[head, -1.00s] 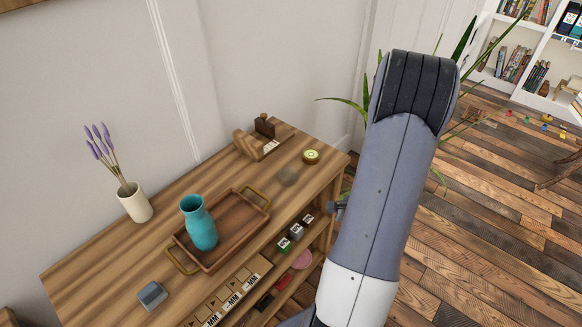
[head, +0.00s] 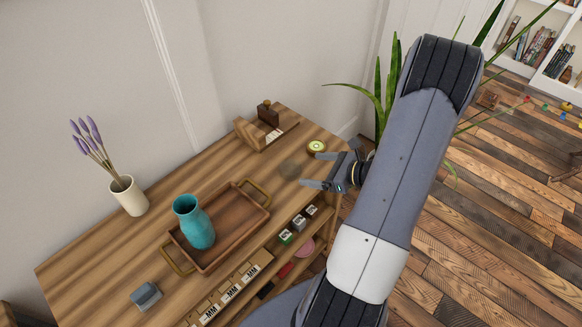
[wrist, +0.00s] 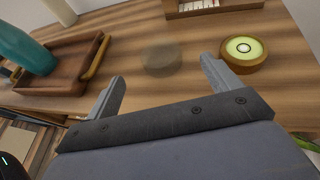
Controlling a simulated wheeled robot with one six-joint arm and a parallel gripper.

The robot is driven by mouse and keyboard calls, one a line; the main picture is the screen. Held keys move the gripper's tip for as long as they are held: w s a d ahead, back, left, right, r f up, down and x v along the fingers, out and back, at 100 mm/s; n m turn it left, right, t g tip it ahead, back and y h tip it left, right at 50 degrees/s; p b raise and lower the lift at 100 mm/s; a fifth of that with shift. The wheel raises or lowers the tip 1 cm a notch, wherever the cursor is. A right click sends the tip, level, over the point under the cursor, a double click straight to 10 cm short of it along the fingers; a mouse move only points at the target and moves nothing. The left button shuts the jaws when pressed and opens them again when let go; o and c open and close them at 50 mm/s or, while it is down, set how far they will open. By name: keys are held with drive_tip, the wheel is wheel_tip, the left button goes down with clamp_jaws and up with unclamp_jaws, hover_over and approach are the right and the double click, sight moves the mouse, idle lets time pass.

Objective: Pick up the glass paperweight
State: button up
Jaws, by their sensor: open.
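The glass paperweight (head: 291,168) is a clear, rounded, brownish-looking thing on the wooden cabinet top, right of the tray. In the wrist view the paperweight (wrist: 161,60) lies ahead of my gripper, between the lines of the two fingers and beyond their tips. My gripper (head: 322,168) is open and empty at the cabinet's right front edge, just right of the paperweight. In the wrist view both fingers of my gripper (wrist: 162,72) are spread wide, apart from the paperweight.
A wooden tray (head: 262,207) with a teal vase (head: 194,222) stands left of the paperweight. A round green-topped item (head: 317,147) is close behind it, right of a wooden holder (head: 250,131). A blue-grey block (head: 146,296) and a flower vase (head: 129,196) are farther left.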

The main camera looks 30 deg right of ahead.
sight(293, 168)
drive_tip(key=shift+f+p+x, duration=0.15)
drive_tip(key=shift+p+x, duration=0.05)
drive_tip(key=shift+x, duration=1.7)
drive_tip(key=shift+f+p+x, duration=0.15)
drive_tip(key=shift+p+x, duration=0.05)
drive_tip(key=shift+x, duration=1.75)
drive_tip(key=shift+s, duration=0.2)
drive_tip(key=shift+c, duration=0.6)
drive_tip(key=c, duration=1.1)
drive_tip(key=shift+d+r, duration=0.1)
drive_tip(key=shift+r, duration=0.05)
